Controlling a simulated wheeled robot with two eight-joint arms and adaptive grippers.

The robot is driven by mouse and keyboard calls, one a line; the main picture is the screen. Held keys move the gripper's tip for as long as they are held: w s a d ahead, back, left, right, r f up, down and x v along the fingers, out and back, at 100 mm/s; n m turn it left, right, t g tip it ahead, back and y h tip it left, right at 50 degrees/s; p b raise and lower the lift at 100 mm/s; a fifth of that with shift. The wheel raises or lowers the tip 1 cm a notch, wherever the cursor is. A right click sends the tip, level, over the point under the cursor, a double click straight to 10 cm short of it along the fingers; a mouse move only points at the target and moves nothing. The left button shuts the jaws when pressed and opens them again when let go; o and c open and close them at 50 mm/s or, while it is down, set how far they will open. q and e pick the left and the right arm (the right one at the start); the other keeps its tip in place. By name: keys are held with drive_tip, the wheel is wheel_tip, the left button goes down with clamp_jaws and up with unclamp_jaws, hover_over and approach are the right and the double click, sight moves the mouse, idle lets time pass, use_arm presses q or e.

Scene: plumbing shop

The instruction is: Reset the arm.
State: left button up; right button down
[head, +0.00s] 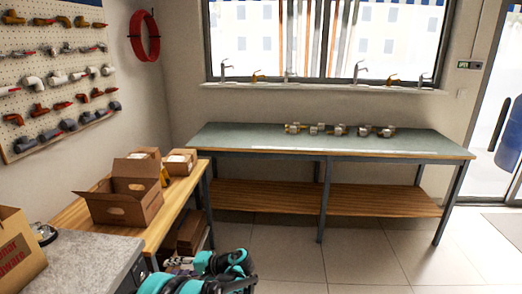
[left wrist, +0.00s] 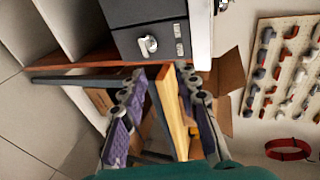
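My left arm (head: 205,276), teal and black, comes in low at the bottom of the head view. My left gripper (left wrist: 160,82) shows in the left wrist view with its two purple-padded fingers spread apart and nothing between them. In the head view the left gripper (head: 174,264) is small and partly hidden, beside the wooden table's right side and below its top. My right gripper is not in view.
An open cardboard box (head: 125,202) and smaller boxes stand on the wooden table (head: 160,222). A grey counter (head: 95,262) is at the front left. A long workbench (head: 250,140) holds several metal fittings (head: 341,130). The tiled floor (head: 290,262) between is clear.

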use_arm(q)
drive_tip(key=s+d+r+t+h, duration=0.1)
drive_tip(key=s+r+h, duration=0.25)
drive_tip(key=s, duration=0.25)
drive_tip(key=s+d+r+t+h, duration=0.1)
drive_tip(key=s+r+h, duration=0.25)
drive_tip(key=s, duration=0.35)
drive_tip(key=s+d+n+t+h, duration=0.1)
drive_tip(key=s+d+h, duration=0.2)
drive_tip(key=s, duration=0.4)
drive_tip(key=s+d+f+n+t+h, duration=0.1)
drive_tip(key=s+d+h, duration=0.2)
drive_tip(key=s+d, duration=0.3)
drive_tip(key=shift+s+d+f+t+h, duration=0.15)
drive_tip(key=shift+s+f+t+h, duration=0.2)
drive_tip(key=shift+s, duration=0.45)
drive_tip(key=shift+r, duration=0.2)
